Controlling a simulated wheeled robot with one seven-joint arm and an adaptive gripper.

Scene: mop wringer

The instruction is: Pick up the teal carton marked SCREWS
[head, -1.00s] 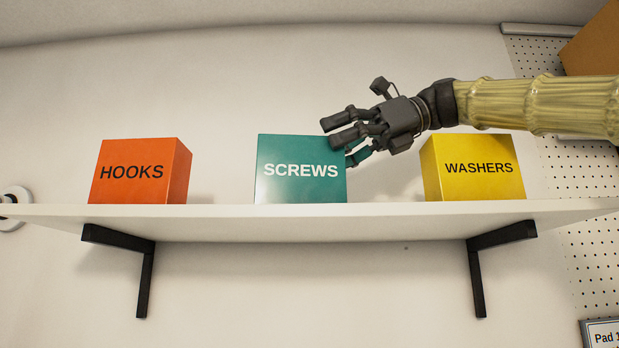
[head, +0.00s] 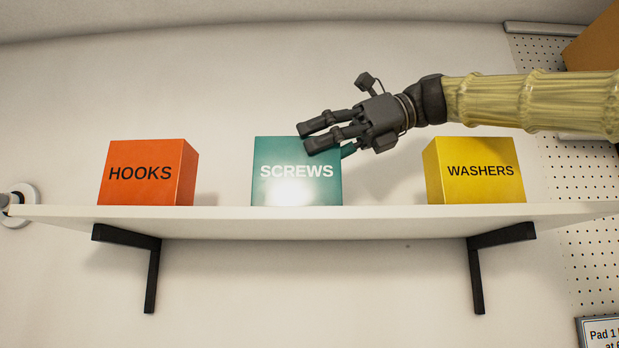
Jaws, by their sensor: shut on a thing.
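The teal carton marked SCREWS (head: 296,186) stands upright on the white shelf, between the other two cartons. A bright glare lies on its front face below the word. My gripper (head: 322,142) comes in from the right and is shut on the carton's upper right part. Two dark fingers lie across the top front edge, and another part of the gripper shows at the upper right corner. The contact behind the carton is hidden. The carton's base looks level with the shelf; I cannot tell whether it is clear of it.
The orange HOOKS carton (head: 147,173) stands to the left and the yellow WASHERS carton (head: 474,171) to the right, each with a gap. The white shelf (head: 310,222) rests on black brackets (head: 476,262). A perforated panel (head: 592,225) is at the right.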

